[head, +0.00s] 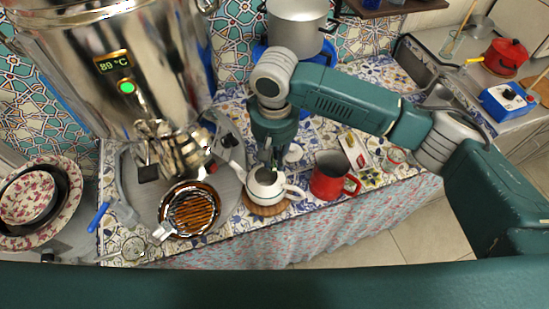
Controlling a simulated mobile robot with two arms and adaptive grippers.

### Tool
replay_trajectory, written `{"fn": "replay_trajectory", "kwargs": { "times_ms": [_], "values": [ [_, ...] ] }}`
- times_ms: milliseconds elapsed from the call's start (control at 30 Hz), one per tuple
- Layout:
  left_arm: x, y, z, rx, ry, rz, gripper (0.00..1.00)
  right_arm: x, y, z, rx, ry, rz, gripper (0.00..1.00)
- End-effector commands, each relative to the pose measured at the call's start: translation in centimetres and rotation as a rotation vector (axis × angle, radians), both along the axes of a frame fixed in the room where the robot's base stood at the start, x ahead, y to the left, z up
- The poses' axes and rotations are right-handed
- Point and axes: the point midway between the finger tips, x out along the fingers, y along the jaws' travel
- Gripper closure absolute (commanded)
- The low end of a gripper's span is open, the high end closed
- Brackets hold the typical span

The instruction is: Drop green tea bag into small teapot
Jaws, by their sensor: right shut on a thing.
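The small white teapot (264,190) stands on a round wooden coaster (262,209) near the table's front edge, its handle to the right. My right gripper (268,164) points down directly over the teapot's mouth. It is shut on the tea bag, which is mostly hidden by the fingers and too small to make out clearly. I cannot tell whether the bag is inside the rim. A small white round piece, possibly the teapot's lid (293,153), lies just behind the teapot. My left gripper is not in view.
A red mug (330,177) stands close right of the teapot. A large samovar (115,75) and a round drip grille (192,210) are at left. A steel pot (297,25) stands behind.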

Motion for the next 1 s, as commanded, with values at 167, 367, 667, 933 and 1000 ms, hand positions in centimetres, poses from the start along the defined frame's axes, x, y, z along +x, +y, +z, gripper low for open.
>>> {"fn": "replay_trajectory", "kwargs": {
  "times_ms": [167,367,667,933,1000],
  "values": [
    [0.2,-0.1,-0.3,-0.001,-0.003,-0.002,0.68,0.0,0.0,-0.2,0.000,0.000,0.000,0.89],
    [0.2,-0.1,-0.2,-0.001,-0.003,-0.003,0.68,0.0,0.0,-0.1,0.000,0.000,0.000,0.70],
    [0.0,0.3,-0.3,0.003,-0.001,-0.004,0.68,0.0,0.0,-0.1,0.000,0.000,0.000,0.60],
    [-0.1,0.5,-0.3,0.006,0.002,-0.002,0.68,0.1,0.1,2.4,0.002,-0.004,0.000,0.60],
    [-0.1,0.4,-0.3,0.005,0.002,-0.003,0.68,0.1,0.1,3.9,0.003,-0.003,0.001,0.60]
  ]
}}
